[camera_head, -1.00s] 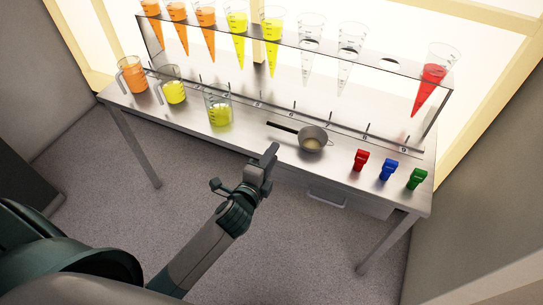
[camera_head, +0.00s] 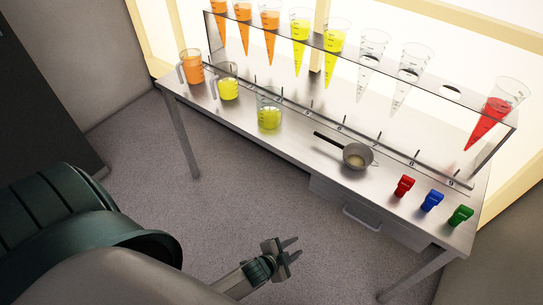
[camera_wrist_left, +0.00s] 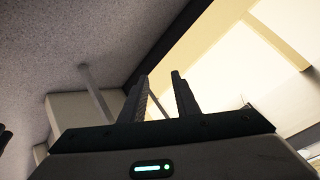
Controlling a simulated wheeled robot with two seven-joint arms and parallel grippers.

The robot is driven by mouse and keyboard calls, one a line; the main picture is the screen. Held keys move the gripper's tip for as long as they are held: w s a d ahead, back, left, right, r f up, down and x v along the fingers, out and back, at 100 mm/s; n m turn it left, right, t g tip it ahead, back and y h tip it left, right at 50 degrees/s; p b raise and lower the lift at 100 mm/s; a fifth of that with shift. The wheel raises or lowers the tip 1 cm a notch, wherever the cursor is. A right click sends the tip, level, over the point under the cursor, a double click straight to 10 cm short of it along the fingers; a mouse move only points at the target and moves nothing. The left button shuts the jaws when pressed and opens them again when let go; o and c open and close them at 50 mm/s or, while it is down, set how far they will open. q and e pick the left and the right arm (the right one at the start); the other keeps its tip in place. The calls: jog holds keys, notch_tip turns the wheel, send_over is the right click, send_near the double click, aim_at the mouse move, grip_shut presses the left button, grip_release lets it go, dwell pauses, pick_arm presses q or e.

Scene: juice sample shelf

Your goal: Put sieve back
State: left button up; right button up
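The sieve (camera_head: 358,156) rests on the metal table, its round bowl toward the right and its dark handle pointing left. My left gripper (camera_head: 290,247) is open and empty in the head view, low in front of the table and well apart from the sieve. In the left wrist view its two fingers (camera_wrist_left: 163,95) stand apart with nothing between them.
A rack (camera_head: 420,92) holds cones of orange, yellow, clear and red. Jugs of orange (camera_head: 194,70) and yellow (camera_head: 269,116) stand left of the sieve. Red (camera_head: 404,186), blue (camera_head: 431,200) and green (camera_head: 460,216) clamps stand right. Floor before the table is clear.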

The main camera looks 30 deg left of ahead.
pick_arm(q)
jog(key=s+d+f+n+g, duration=0.1)
jog(key=s+f+n, duration=0.6)
jog(key=s+f, duration=0.7)
jog(key=shift+s+d+g, duration=0.2)
jog(key=shift+s+g, duration=0.7)
jog(key=shift+s, duration=0.15)
